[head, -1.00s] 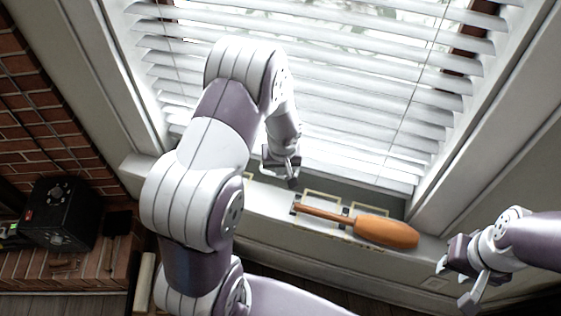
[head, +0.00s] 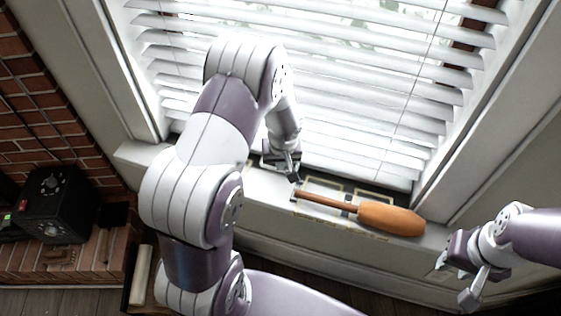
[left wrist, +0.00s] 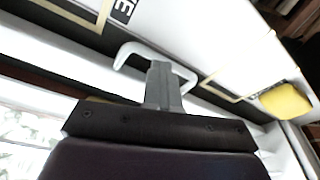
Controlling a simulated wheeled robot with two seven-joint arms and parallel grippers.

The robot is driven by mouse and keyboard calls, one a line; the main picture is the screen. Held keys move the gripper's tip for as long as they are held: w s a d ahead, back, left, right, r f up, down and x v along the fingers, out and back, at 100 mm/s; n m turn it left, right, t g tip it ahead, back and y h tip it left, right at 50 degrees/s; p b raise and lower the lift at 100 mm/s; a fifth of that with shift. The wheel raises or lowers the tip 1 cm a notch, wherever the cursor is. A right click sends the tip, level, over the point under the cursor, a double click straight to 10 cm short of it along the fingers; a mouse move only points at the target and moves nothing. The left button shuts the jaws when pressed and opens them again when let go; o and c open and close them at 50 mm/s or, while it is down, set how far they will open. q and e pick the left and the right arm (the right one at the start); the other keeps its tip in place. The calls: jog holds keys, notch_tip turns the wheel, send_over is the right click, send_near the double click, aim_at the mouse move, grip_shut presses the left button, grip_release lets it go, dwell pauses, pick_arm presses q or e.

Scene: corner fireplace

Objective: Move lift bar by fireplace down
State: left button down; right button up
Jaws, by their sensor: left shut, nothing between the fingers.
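In the left wrist view a white, bracket-shaped bar (left wrist: 128,51), which looks like the lift bar, shows against a dark strip by the window. My left gripper (left wrist: 164,72) is shut and empty, its grey fingers overlapping the bar in this view; I cannot tell whether they touch it. In the head view my left gripper (head: 294,178) is low in front of the window, just above the sill near the thin end of an orange-headed tool. The bar cannot be made out there. My right gripper (head: 460,280) is open and empty at the lower right, away from the window.
The orange-headed tool (head: 392,219) lies on the white window sill (head: 265,200). White blinds (head: 350,90) hang above it. A brick fireplace (head: 35,120) and a black box (head: 55,205) are at the left. A yellow thing (left wrist: 286,101) is at the right of the wrist view.

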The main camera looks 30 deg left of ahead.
pick_arm(q)
jog(key=r+p, duration=0.1)
jog(key=r, duration=0.1)
jog(key=r+p, duration=0.1)
jog(key=p, duration=0.1)
jog(key=shift+w+a+r+p, duration=0.15)
jog(key=shift+w+r+p, duration=0.15)
jog(key=shift+w+r, duration=0.1)
notch_tip(320, 180, up, 10)
jog(key=s+d, duration=0.2)
jog(key=s+d+r+m+p, duration=0.2)
jog(key=s+r+m+p, duration=0.1)
jog(key=s, duration=0.3)
jog(key=s+d+r+m+h+p, duration=0.1)
jog(key=s+d+r+m+p, duration=0.2)
jog(key=s+r, duration=0.3)
jog(key=shift+s+d+m, duration=0.3)
jog(key=shift+s+d, duration=0.05)
jog(key=shift+s, duration=0.4)
